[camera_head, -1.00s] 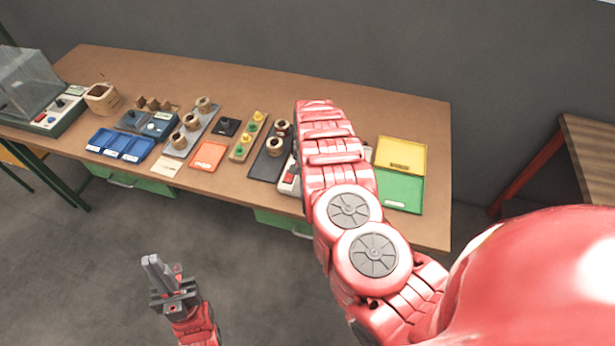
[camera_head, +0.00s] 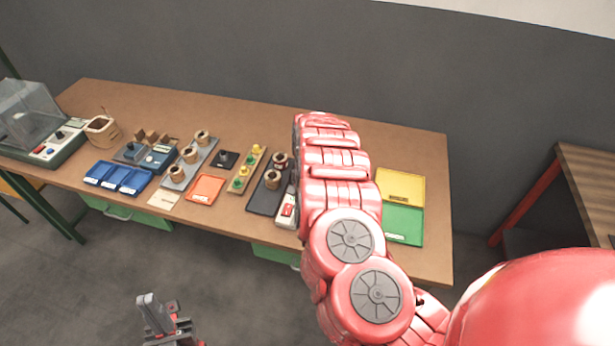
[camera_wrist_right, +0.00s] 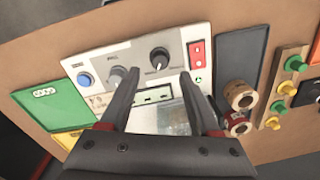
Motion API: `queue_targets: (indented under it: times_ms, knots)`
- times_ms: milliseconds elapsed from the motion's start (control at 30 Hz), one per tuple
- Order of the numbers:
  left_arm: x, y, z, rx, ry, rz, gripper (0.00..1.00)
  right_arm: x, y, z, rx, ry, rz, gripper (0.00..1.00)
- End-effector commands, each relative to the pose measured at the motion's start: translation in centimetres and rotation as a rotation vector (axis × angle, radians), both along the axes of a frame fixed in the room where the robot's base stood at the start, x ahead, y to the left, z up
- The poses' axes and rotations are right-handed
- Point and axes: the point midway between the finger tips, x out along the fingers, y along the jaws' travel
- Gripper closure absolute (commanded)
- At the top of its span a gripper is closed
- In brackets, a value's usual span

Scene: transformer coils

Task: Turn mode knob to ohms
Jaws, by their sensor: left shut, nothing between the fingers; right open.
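The meter with the knobs is mostly hidden behind my right arm in the head view; only its red-switch end (camera_head: 288,212) shows. In the right wrist view its pale panel (camera_wrist_right: 100,58) carries a large dark knob (camera_wrist_right: 159,57), a smaller knob (camera_wrist_right: 117,74) partly behind a finger, a blue button (camera_wrist_right: 85,80) and a red switch (camera_wrist_right: 197,53). The labels are too small to read. My right gripper (camera_wrist_right: 159,73) is open and empty, its fingertips over the panel just short of the large knob. My left gripper (camera_head: 150,300) is shut and empty, low in front of the table.
A dark mat with copper coils (camera_head: 268,194) lies beside the meter. Yellow (camera_head: 400,184) and green (camera_head: 403,225) trays lie on its other side. A peg board (camera_head: 247,172), orange tray (camera_head: 205,189) and blue bins (camera_head: 118,178) stand further left.

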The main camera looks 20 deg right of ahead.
Motion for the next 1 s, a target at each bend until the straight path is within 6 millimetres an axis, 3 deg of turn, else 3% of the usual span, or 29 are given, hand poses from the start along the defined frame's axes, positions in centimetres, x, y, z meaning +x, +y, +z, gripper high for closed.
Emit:
queue_targets:
  times_ms: [167,300,467,700,1000]
  knots:
    - [0.0,0.0,-0.7,0.000,0.000,0.000,1.00,0.0,0.2,3.3,0.006,-0.004,0.002,0.37]
    - [0.0,0.0,1.4,0.000,0.000,0.000,1.00,-0.1,0.2,7.3,0.004,-0.003,0.003,0.37]
    - [0.0,0.0,2.1,0.000,0.000,0.000,1.00,-0.2,0.0,9.9,0.000,-0.003,0.002,0.37]
    - [0.0,0.0,1.6,0.000,0.000,0.000,1.00,-0.3,-0.1,11.8,0.001,0.001,0.002,0.37]
    - [0.0,0.0,1.6,0.000,0.000,0.000,1.00,-0.4,-0.2,12.2,0.002,0.003,0.001,0.37]
